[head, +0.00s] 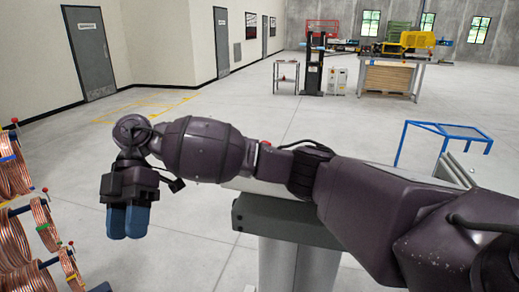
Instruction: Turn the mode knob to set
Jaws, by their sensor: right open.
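My right arm reaches across the view from the right. My right gripper (127,222) is at the left, pointing down, with two blue fingers side by side. It is open, and I see nothing held between the fingers. A grey box on a light pedestal (290,219) stands in the middle, partly hidden behind my right arm. I cannot make out a mode knob or any set mark. My left gripper is not in view.
Copper tube coils (12,165) on a rack stand at the left edge, close to my right gripper. A blue-framed stand (445,132) is at the right. A workbench with a yellow machine (392,76) stands far back. The grey floor between is mostly clear.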

